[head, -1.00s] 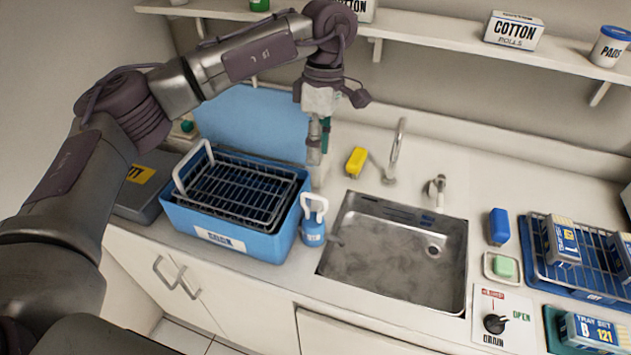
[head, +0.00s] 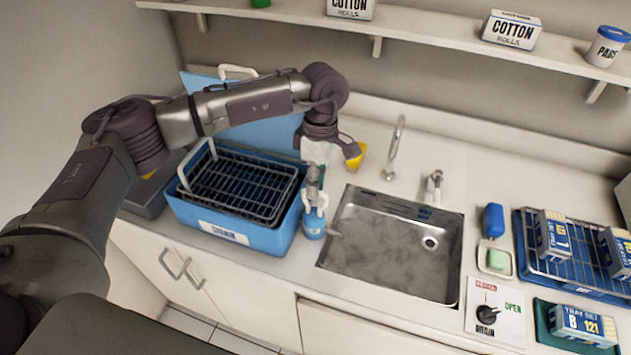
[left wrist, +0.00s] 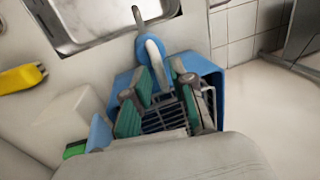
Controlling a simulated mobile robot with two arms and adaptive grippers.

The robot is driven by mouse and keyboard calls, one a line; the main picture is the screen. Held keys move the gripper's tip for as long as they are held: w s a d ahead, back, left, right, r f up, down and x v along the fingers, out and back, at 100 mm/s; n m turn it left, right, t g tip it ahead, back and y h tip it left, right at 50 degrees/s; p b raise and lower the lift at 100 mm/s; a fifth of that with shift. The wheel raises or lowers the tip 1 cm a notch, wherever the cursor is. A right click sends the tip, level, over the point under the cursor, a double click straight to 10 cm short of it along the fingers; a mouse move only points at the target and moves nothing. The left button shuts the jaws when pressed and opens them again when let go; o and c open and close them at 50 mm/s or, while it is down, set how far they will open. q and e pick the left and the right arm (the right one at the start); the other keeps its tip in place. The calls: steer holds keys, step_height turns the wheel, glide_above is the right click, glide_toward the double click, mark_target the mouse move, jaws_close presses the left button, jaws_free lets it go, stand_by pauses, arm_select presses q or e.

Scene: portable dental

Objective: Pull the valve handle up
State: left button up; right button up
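The valve (head: 313,226) is a blue body with a white looped handle (head: 322,201), at the front right corner of the blue tub, its grey spout toward the sink. In the left wrist view the white handle (left wrist: 154,52) rises from the blue valve toward the camera. My left gripper (head: 315,186) points down just over the handle and hides part of it. In the left wrist view its green-padded fingers (left wrist: 160,82) are apart, with the handle's end between or just beyond them. Contact cannot be told. My right gripper is not in view.
The blue tub (head: 240,238) with a black wire basket (head: 240,185) stands left of the valve. The steel sink (head: 395,250) is right of it. A yellow block (head: 357,157) lies behind the gripper. A drain switch panel (head: 495,310) and trays are at right.

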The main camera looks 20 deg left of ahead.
arm_select(q)
jaws_close()
steer(key=shift+r, duration=0.15)
step_height(320, 180, up, 3)
steer(key=shift+w+r, duration=0.15)
steer(key=shift+o, duration=0.5)
jaws_free()
steer(key=o, duration=0.3)
